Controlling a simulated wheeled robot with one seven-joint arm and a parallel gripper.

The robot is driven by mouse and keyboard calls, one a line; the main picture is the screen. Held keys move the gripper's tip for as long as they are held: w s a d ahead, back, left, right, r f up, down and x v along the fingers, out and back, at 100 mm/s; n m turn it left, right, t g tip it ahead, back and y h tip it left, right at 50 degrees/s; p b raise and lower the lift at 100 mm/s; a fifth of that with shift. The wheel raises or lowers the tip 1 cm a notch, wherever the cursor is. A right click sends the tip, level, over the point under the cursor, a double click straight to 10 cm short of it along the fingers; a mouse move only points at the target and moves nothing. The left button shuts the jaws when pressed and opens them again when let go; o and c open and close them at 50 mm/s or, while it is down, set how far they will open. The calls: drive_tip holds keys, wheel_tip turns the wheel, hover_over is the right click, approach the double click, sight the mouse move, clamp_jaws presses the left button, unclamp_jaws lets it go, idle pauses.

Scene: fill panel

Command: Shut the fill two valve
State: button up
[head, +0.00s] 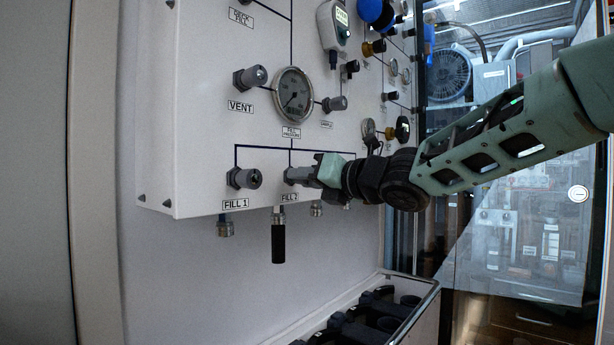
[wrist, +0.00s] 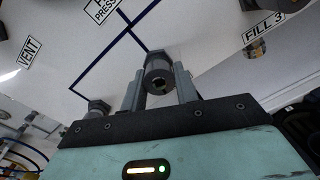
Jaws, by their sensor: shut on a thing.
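The fill two valve is a grey round knob (wrist: 158,72) with a dark socket in its face. In the head view it sits above the FILL 2 label (head: 290,197), mostly hidden by my fingers.
The FILL 1 knob (head: 245,178) is close on the left. The pressure gauge (head: 292,94), VENT knob (head: 250,77) and another knob (head: 335,104) are above. A black-handled hose end (head: 278,240) hangs below the panel. An open case (head: 365,318) stands lower down.

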drive_tip(key=m+p, duration=0.2)
drive_tip(key=m, duration=0.2)
drive_tip(key=shift+r, duration=0.2)
drive_tip(key=m+p, duration=0.3)
drive_tip(key=m, duration=0.1)
drive_tip(key=shift+m+g, duration=0.3)
drive_tip(key=shift+m, duration=0.1)
drive_tip(key=m+p, duration=0.3)
drive_tip(key=m, duration=0.1)
drive_tip(key=shift+r, duration=0.15)
drive_tip(key=m+p, duration=0.4)
drive_tip(key=shift+r+m+g, duration=0.1)
drive_tip(key=shift+m+g, duration=0.2)
drive_tip(key=shift+m, duration=0.1)
drive_tip(key=m+p, duration=0.3)
drive_tip(key=shift+y, duration=0.4)
drive_tip(key=m+p, duration=0.3)
drive_tip(key=m, duration=0.1)
drive_tip(key=shift+d+m, duration=0.1)
drive_tip(key=shift+m, duration=0.3)
drive_tip(key=m+p, duration=0.3)
drive_tip(key=shift+w+m, duration=0.1)
drive_tip(key=shift+m, duration=0.2)
drive_tip(key=shift+m+y+p, duration=0.3)
drive_tip(key=shift+m+p, duration=0.8)
drive_tip(key=shift+m, duration=0.7)
drive_tip(key=shift+f, duration=0.25)
